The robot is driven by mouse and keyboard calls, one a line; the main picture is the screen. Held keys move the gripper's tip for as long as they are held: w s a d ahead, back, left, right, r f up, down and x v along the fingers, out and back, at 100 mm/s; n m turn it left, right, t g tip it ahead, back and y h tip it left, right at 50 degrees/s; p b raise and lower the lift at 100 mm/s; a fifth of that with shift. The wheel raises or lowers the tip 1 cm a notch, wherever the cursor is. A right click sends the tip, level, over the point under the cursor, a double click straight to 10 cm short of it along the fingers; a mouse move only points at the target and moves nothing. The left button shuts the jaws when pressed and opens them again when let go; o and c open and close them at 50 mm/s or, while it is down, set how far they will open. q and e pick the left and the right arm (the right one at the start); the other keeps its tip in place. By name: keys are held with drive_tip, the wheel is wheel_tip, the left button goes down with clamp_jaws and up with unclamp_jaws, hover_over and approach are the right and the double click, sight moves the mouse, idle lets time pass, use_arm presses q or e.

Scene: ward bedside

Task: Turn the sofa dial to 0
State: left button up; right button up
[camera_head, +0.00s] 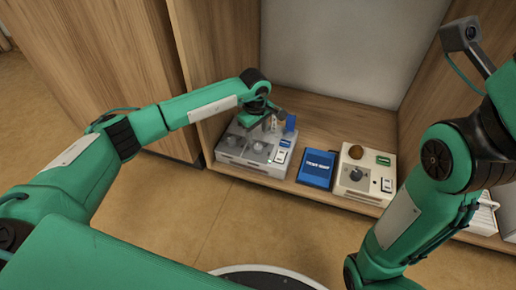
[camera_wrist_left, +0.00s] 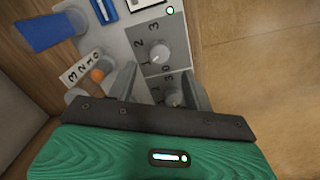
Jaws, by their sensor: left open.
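A pale grey control unit (camera_head: 229,153) stands on the wooden shelf at centre left. The left wrist view shows two grey dials on its face, an upper dial (camera_wrist_left: 158,54) with numbers around it and a lower dial (camera_wrist_left: 174,99) partly hidden by my gripper. I cannot read which dial is the sofa one. My left gripper (camera_wrist_left: 160,76) is open, its fingers on either side of the lower dial; contact cannot be told. In the head view my left gripper (camera_head: 264,121) is over the unit. My right arm shows at right, its gripper out of view.
The unit also carries an orange-topped lever (camera_wrist_left: 97,75) by a 3-2-1-0 scale and a blue part (camera_wrist_left: 46,32). To its right are a blue box (camera_head: 317,169) and a cream unit (camera_head: 351,187) with a brown knob. Wooden cabinet walls flank the shelf.

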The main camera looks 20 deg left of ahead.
sight(258, 146)
use_arm(q)
wheel_tip(258, 146, down, 6)
drive_tip(key=b, duration=0.3)
drive_tip(key=shift+w+d+f, duration=0.1)
drive_tip(key=shift+f, duration=0.15)
drive_tip(key=shift+c, duration=0.4)
drive_tip(key=c, duration=0.9)
drive_tip(key=shift+r+p, duration=0.1)
drive_tip(key=shift+p, duration=0.2)
